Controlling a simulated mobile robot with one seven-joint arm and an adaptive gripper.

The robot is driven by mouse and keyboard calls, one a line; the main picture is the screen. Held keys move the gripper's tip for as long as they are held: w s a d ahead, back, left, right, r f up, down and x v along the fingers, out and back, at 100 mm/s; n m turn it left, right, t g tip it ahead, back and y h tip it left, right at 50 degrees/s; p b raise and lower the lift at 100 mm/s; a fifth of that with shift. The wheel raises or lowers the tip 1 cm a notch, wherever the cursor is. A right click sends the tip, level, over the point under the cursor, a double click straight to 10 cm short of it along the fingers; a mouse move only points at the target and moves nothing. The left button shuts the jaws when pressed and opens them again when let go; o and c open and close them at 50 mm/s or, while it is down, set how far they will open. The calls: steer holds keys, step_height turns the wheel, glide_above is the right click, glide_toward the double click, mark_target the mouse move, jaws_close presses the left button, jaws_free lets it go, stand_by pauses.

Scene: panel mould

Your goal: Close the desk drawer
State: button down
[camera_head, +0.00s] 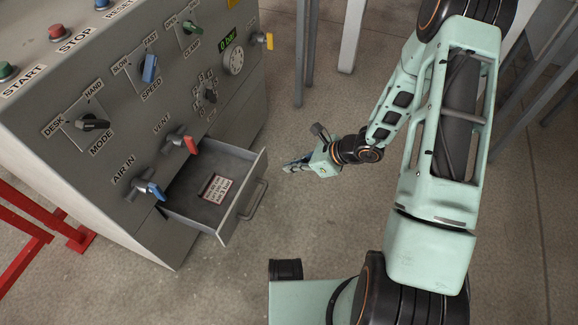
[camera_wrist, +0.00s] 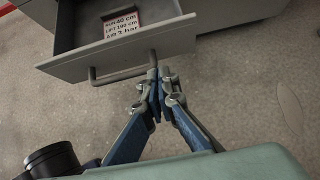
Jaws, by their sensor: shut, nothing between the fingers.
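The desk drawer (camera_head: 208,190) stands pulled out from the lower part of the grey control desk (camera_head: 150,110). A bar handle (camera_head: 254,201) is on its front panel. A label with red edging (camera_head: 217,189) lies on the drawer floor. My gripper (camera_head: 287,168) is to the right of the drawer front, with its fingers pointing toward it. In the wrist view the drawer front (camera_wrist: 125,50) and handle (camera_wrist: 122,72) lie just beyond my fingertips (camera_wrist: 156,76). The fingers are together with nothing between them. The tips appear close to the handle's right end; I cannot tell whether they touch.
Above the drawer the desk carries a blue air lever (camera_head: 150,188), a red vent lever (camera_head: 187,144) and several knobs. A red stand (camera_head: 80,238) is at the lower left. Metal legs (camera_head: 305,55) stand at the back.

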mark_target(258, 169)
steer(key=b+x, duration=0.1)
steer(key=x, duration=0.2)
steer(key=a+r+x, duration=0.1)
steer(key=x, duration=0.2)
steer(key=b+x, duration=0.1)
steer(key=x, duration=0.2)
steer(key=shift+w+a+r+b, duration=0.2)
steer(key=shift+w+b, duration=0.05)
steer(key=shift+b, duration=0.05)
steer(key=shift+w+a+r, duration=0.1)
steer(key=shift+w+a, duration=0.1)
steer(key=shift+a, duration=0.3)
